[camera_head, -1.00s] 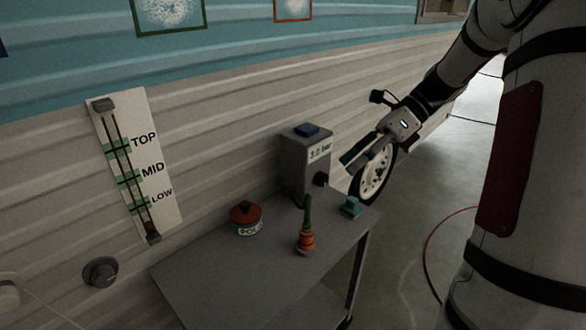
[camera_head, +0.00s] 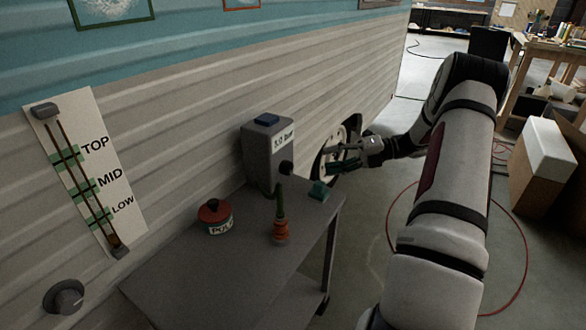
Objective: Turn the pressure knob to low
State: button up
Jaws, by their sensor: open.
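A grey box (camera_head: 262,155) labelled "3.0 bar" stands on the table against the camper wall, with a blue top piece and a dark round knob (camera_head: 286,168) low on its right face. Another dark round knob (camera_head: 64,298) is on the wall at lower left. Above that is a white panel (camera_head: 93,170) marked TOP, MID and LOW, with green bands at the marks. I cannot tell the setting of either knob. My gripper (camera_head: 330,158) is open, right of the box and apart from its knob, with its fingers pointing left toward it.
A wheel (camera_head: 325,178) is behind my gripper. Cardboard boxes (camera_head: 530,180) and a red hose (camera_head: 521,245) are at right.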

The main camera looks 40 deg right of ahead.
aim_at(291, 167)
jog(key=b+x, duration=0.2)
jog(key=x, duration=0.9)
jog(key=shift+s, duration=0.1)
jog(key=c, duration=1.2)
